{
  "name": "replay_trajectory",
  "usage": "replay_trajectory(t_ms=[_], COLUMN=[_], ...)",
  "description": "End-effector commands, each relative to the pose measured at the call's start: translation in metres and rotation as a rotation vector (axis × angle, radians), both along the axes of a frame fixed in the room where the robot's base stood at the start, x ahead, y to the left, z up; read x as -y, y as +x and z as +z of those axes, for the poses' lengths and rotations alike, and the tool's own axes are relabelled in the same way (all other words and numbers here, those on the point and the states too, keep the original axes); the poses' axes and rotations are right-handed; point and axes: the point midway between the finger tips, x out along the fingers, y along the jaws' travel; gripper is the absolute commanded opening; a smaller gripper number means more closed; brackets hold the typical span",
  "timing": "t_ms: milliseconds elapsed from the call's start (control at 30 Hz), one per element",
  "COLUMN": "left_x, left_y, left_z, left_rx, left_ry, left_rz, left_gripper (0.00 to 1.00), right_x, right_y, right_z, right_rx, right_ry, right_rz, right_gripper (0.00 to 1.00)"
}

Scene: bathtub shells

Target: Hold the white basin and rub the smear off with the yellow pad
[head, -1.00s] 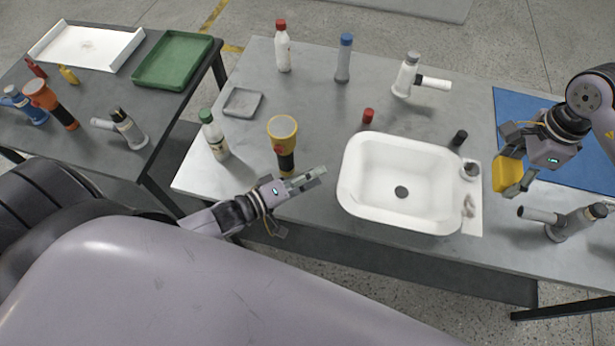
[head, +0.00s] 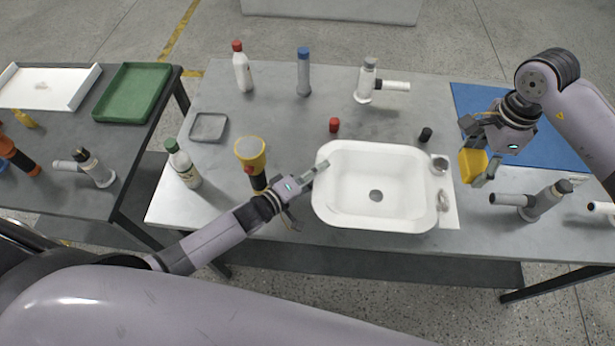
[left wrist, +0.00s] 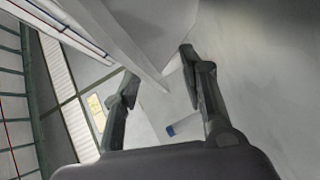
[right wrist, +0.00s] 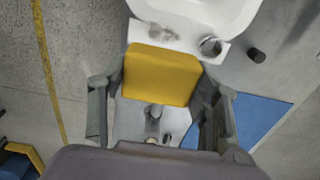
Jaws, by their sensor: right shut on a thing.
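The white basin (head: 345,212) sits on the grey table, with a flat white ledge along its right side. A grey smear (head: 444,196) is on this ledge; it also shows in the right wrist view (right wrist: 160,33). My left gripper (head: 318,167) is at the basin's left rim. In the left wrist view its fingers (left wrist: 155,78) are apart, with the basin's pale wall (left wrist: 135,45) reaching between them; contact is unclear. My right gripper (head: 480,168) is shut on the yellow pad (head: 470,163), held above the table to the right of the ledge.
A yellow-headed flashlight (head: 250,153) and a green-capped bottle (head: 184,168) stand left of the basin. A red cap (head: 334,125) and a black cap (head: 426,134) lie behind it. A grey tool (head: 540,202) stands at the right, in front of a blue mat (head: 560,147).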

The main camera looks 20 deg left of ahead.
Motion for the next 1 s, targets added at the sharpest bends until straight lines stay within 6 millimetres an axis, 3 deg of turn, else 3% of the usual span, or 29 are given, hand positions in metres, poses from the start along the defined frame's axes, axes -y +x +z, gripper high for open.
replay_trajectory(t_ms=[300, 900, 1000], left_x=[0.0015, 0.0013, 0.0014], left_y=[0.0023, 0.0022, 0.0022], left_z=[-0.0004, -0.0002, -0.0001], left_rx=[-0.001, -0.001, 0.000], left_ry=[-0.001, -0.001, -0.001], left_rz=[0.000, 0.000, 0.000], left_gripper=[0.40, 0.00, 0.00], right_x=[-0.0001, -0.0001, -0.0001], right_y=[0.0001, 0.0001, 0.0001], right_z=[0.0001, 0.0001, 0.0001], right_rx=[0.000, 0.000, 0.000], right_ry=[0.000, 0.000, 0.000], right_rz=[0.000, 0.000, 0.000], right_gripper=[0.35, 0.35, 0.35])
